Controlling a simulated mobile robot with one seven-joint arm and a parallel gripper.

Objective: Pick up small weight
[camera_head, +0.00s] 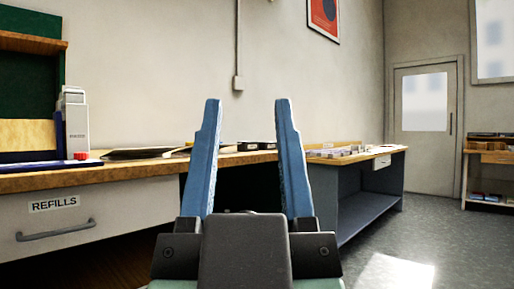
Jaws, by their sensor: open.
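My gripper (247,103) fills the lower middle of the head view. Its two blue fingers point up and stand well apart, with nothing between them. I cannot pick out a small weight for certain. Several small dark items (248,146) lie on the long wooden table beyond the gripper and show between its fingers. They are too small and far to name. The fingers hide parts of the table edge.
The wooden table (130,172) runs along the wall, with a drawer marked REFILLS (55,205). A second table (370,157) holds stacked papers. Open floor (420,235) lies at right, towards a door (424,130).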

